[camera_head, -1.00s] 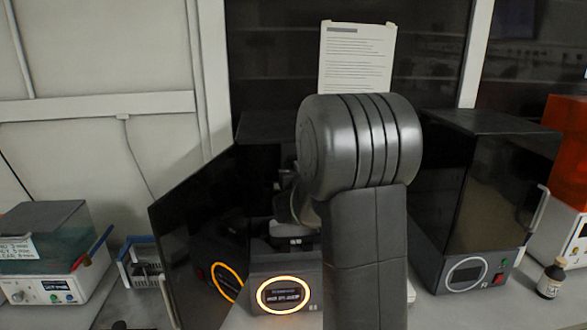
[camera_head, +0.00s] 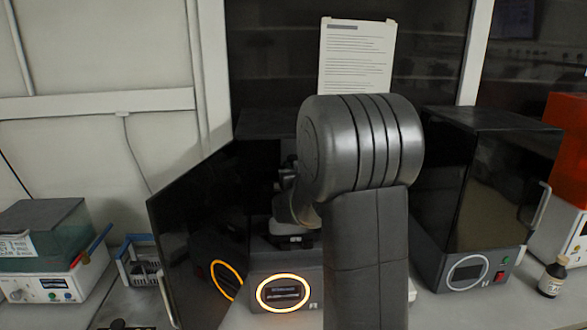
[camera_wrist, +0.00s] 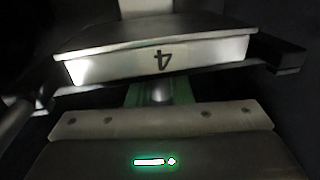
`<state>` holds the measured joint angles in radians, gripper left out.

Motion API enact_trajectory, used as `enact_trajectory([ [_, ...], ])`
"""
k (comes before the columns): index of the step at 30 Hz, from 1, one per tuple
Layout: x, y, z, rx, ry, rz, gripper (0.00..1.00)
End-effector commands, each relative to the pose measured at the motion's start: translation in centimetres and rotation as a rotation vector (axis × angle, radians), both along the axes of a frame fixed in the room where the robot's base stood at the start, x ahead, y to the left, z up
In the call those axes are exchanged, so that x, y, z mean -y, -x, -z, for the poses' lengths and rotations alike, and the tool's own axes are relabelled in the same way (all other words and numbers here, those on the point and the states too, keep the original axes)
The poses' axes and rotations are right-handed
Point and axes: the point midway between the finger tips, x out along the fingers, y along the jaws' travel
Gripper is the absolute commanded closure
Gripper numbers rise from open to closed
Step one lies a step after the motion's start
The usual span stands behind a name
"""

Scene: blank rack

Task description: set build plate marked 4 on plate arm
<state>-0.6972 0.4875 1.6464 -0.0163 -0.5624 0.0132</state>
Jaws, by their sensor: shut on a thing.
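The build plate marked 4 (camera_wrist: 160,60) shows close up in the wrist view, a pale slab whose number appears upside down. My gripper (camera_wrist: 158,78) is shut on it, with dark parts showing at both sides. A pale upright part (camera_wrist: 130,8), perhaps of the plate arm, rises behind the plate; I cannot tell whether they touch. In the head view my arm reaches into the open left printer (camera_head: 258,293), which has an orange-lit ring. My arm hides most of its inside, including the plate.
The left printer's dark door (camera_head: 195,235) stands open to the left. A closed printer (camera_head: 480,190) with a pale ring stands to the right. A small dark bottle (camera_head: 551,279) is at the far right. A blue-edged rack (camera_head: 142,262) and a teal-lidded device (camera_head: 45,245) are at left.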

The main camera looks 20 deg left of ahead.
Motion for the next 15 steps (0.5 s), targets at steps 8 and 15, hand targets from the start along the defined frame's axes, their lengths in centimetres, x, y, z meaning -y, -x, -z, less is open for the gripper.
enact_trajectory([
  [8,-0.01,-0.01,0.02,0.002,-0.001,0.0,0.55],
  [15,0.01,0.01,0.18,-0.002,0.001,0.0,0.55],
])
